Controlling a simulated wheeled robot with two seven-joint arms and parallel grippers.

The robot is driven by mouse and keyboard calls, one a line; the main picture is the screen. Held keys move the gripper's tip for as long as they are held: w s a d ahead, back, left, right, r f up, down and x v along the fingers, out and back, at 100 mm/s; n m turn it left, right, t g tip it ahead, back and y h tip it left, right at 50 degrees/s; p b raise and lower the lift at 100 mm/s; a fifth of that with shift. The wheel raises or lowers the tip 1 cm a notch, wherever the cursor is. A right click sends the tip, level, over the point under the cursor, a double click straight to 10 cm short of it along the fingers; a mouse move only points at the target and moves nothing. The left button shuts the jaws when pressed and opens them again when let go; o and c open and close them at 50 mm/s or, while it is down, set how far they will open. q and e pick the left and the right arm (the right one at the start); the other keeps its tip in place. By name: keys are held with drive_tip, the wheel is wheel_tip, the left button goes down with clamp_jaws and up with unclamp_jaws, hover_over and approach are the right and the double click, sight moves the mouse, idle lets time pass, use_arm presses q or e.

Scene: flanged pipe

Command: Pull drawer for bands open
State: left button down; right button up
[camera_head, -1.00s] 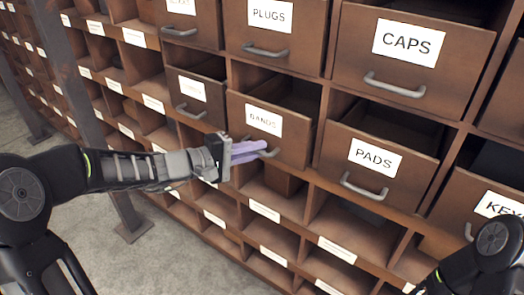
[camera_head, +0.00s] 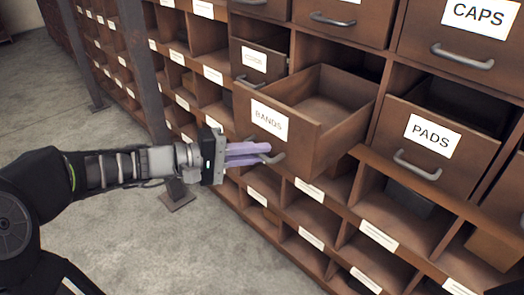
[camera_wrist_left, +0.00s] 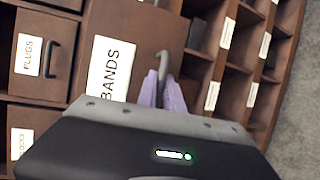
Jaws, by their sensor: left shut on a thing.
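The brown wooden drawer with the BANDS label (camera_head: 270,118) stands pulled well out of the cabinet in the head view. Its inside shows and looks empty. My left gripper (camera_head: 262,153), with purple fingers, is shut on the drawer's grey handle (camera_head: 276,158) at the lower front. The left wrist view also shows the BANDS drawer front (camera_wrist_left: 110,68), with the purple fingers (camera_wrist_left: 162,88) closed around its curved handle (camera_wrist_left: 162,60). My right gripper does not show.
The PADS drawer (camera_head: 428,138) is to the right, and the CAPS drawer (camera_head: 462,42) is above it. Open cubbies with white labels (camera_head: 310,188) fill the cabinet below. Bare concrete floor (camera_head: 120,225) lies free at the left.

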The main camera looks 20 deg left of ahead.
use_arm(q)
drive_tip(key=c, duration=1.8)
unclamp_jaws()
drive_tip(key=v, duration=0.7)
drive_tip(key=shift+s+a+r+p, duration=0.15)
drive_tip(key=shift+s+a+p, duration=0.1)
drive_tip(key=shift+p, duration=0.15)
